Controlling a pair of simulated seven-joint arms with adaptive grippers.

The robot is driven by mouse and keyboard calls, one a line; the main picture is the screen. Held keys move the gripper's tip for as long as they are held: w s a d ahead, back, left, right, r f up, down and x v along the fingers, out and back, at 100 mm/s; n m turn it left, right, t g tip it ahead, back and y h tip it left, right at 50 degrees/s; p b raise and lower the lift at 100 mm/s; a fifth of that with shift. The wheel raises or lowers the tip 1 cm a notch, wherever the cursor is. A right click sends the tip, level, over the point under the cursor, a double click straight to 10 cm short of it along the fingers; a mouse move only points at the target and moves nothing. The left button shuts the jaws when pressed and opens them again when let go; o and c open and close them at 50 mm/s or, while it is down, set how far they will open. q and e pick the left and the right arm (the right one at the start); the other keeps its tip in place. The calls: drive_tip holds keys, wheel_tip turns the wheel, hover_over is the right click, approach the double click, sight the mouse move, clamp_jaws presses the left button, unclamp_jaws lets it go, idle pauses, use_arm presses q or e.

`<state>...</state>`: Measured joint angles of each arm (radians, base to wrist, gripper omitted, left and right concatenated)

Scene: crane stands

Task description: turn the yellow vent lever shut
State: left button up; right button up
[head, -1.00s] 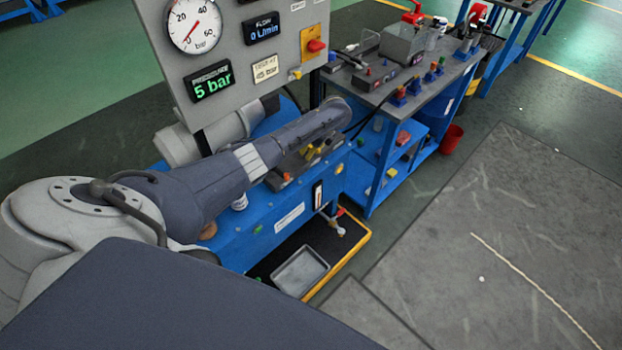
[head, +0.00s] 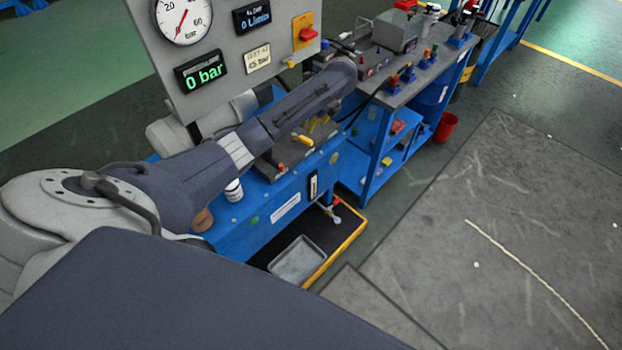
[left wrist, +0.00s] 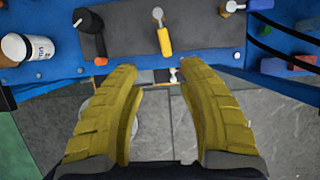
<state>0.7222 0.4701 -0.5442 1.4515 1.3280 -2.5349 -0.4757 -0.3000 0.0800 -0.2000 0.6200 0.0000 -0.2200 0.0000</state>
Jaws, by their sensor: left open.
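The yellow vent lever (left wrist: 164,41) shows in the left wrist view on a dark valve block. Its handle points down the picture from its pivot, toward my fingers. My left gripper (left wrist: 158,69) is open and empty. Its two olive-yellow fingers are spread below the lever, which lies past the tips and between their lines, apart from both. In the head view my left forearm covers part of the bench, and I cannot clearly make out the fingers there. My right gripper is in neither view.
A black-handled valve (left wrist: 88,22) and a white bottle (left wrist: 27,48) stand left of the lever. The gauge panel (head: 226,75) rises behind my forearm, its display reading 0 bar. A grey tray (head: 297,260) lies below the blue bench (head: 238,212).

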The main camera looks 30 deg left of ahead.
use_arm(q)
drive_tip(key=v, duration=0.4)
drive_tip(key=s+d+f+n+h, duration=0.1)
drive_tip(key=s+f, duration=0.4)
drive_tip(key=f, duration=0.6)
drive_tip(key=s+d+f+n+g+h, duration=0.1)
drive_tip(key=s+d+f+n, duration=0.2)
drive_tip(key=f, duration=0.9)
drive_tip(key=s+d+f+n+h, duration=0.2)
drive_tip(key=s+f+n, duration=0.4)
drive_tip(key=f, duration=0.6)
drive_tip(key=shift+s+d+g, duration=0.25)
drive_tip(key=shift+s+g, duration=0.1)
drive_tip(key=shift+g, duration=0.05)
drive_tip(key=shift+f, duration=0.15)
drive_tip(key=w+r+m+t, duration=0.1)
drive_tip(key=w+r+t, duration=0.1)
drive_tip(key=w+r, duration=1.55)
wheel_tip(320, 180, up, 18)
drive_tip(key=m+g+y, duration=0.1)
drive_tip(key=m+y, duration=0.3)
drive_tip(key=m, duration=0.3)
hover_over(306, 139)
drive_tip(key=d, duration=0.6)
drive_tip(key=x, duration=1.7)
drive_tip(key=shift+d+f, duration=0.1)
drive_tip(key=shift+f, duration=0.05)
